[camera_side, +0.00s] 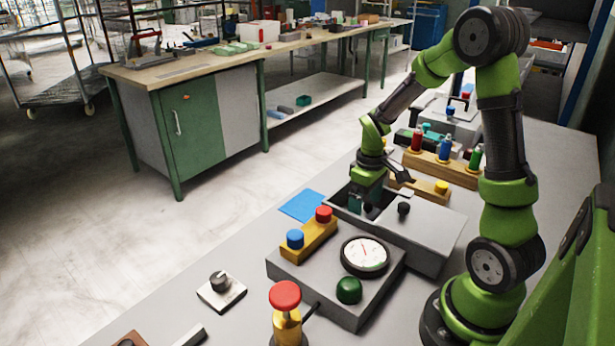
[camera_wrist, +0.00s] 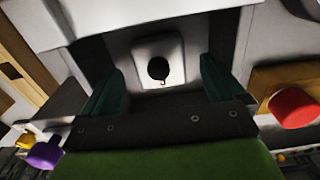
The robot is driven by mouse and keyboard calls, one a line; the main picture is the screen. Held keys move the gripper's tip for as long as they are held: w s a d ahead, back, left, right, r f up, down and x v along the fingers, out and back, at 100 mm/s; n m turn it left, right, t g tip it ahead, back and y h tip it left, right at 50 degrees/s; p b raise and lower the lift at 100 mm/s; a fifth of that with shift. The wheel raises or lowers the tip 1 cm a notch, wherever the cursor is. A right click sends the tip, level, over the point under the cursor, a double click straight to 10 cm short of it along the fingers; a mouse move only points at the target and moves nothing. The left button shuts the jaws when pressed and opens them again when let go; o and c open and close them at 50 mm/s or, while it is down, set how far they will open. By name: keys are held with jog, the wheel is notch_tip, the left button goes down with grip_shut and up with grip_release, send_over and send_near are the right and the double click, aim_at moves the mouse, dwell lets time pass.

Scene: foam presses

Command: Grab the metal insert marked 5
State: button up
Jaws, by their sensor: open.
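My gripper (camera_side: 364,205) reaches down at the dark opening of a grey box (camera_side: 425,232) in the side view. In the wrist view my gripper (camera_wrist: 161,72) has its two dark green fingers wide apart. Between and beyond them is a pale square block (camera_wrist: 143,48) with a dark round knob or hole on it. The fingers do not appear to touch it. The fingertips and the inside of the opening are mostly hidden in the side view.
A control box with a dial gauge (camera_side: 364,256) and a green button (camera_side: 349,290) stands in front. A yellow block holds blue (camera_side: 295,239) and red (camera_side: 323,214) knobs. A wooden rack (camera_side: 441,169) with coloured bottles stands behind. A red-topped plunger (camera_side: 285,296) is nearest.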

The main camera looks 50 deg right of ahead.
notch_tip(320, 180, down, 2)
jog(key=shift+f, duration=0.2)
jog(key=c, duration=1.4)
